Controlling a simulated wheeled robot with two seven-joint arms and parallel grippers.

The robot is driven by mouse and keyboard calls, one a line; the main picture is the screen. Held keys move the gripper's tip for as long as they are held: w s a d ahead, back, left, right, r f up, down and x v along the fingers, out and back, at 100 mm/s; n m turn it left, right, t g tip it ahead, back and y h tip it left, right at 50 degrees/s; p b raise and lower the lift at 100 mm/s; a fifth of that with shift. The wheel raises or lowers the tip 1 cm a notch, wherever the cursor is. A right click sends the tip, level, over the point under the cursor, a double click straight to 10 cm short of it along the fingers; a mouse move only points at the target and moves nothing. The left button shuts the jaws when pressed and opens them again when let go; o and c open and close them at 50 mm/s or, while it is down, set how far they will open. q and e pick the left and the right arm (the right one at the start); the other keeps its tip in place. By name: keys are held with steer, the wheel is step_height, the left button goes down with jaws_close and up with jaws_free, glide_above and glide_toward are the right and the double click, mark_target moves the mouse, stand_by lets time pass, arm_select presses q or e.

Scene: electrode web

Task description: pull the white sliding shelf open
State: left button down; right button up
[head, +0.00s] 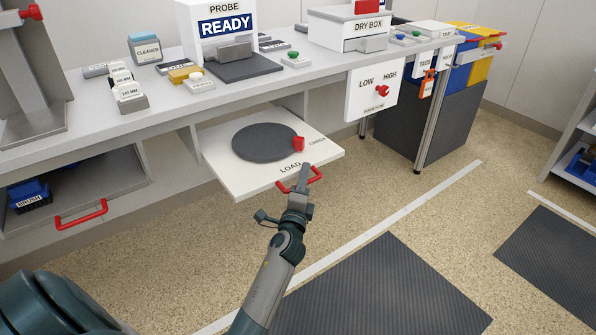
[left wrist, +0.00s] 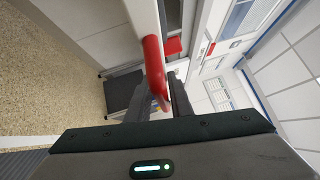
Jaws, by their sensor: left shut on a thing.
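The white sliding shelf (head: 225,165) stands out from under the bench in the head view. It carries a dark grey round plate (head: 264,142), a small red knob (head: 298,143) and the word LOAD. A red bar handle (head: 316,174) is on its front edge. My left gripper (head: 303,178) is at the handle, shut on it. In the left wrist view the red handle (left wrist: 153,62) runs between the two dark fingers (left wrist: 158,105). The fingers hide part of the handle. My right gripper is not in view.
The bench top (head: 165,95) above the shelf holds a PROBE unit (head: 215,45), a DRY BOX (head: 350,30) and small blocks. Open floor (head: 200,270) lies in front, with a dark mat (head: 385,290).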

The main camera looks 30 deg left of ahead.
arm_select(q)
steer(key=s+d, duration=0.2)
steer(key=d, duration=0.5)
steer(key=shift+s+d+r, duration=0.2)
steer(key=shift+s+r, duration=0.2)
steer(key=shift+r, duration=0.05)
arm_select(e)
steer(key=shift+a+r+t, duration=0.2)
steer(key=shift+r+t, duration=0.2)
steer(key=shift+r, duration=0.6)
arm_select(q)
steer(key=c, duration=1.8)
jaws_free()
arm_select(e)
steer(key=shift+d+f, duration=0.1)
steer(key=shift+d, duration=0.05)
arm_select(q)
steer(key=shift+s+f, duration=0.2)
steer(key=shift+f, duration=0.1)
